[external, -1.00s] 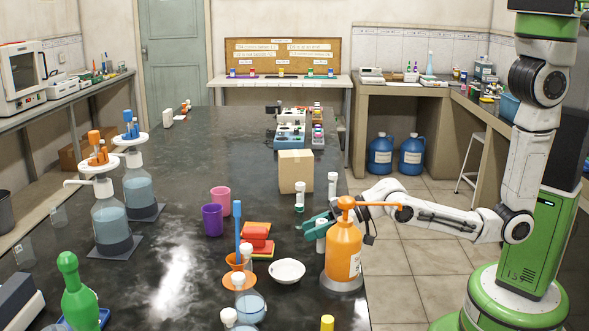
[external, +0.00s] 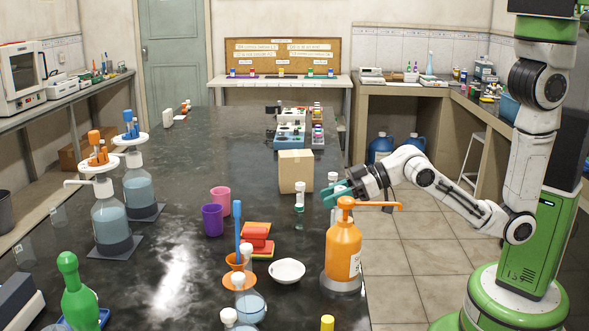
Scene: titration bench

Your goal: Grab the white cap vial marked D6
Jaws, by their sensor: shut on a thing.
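My gripper (external: 333,196), with teal fingers, is raised above the right side of the dark bench, behind the orange pump bottle. It is shut on a white-capped vial, mostly hidden by the fingers and the pump bottle. Another white-capped vial (external: 299,197) stands to the left of the gripper, apart from it. A further white cap (external: 332,177) shows just behind the fingers; its vial body is mostly covered. No D6 marking is readable at this size.
The orange pump bottle (external: 343,250) stands close in front of the gripper. A cardboard box (external: 296,171) is behind the vials. The bench between cups and box is clear.

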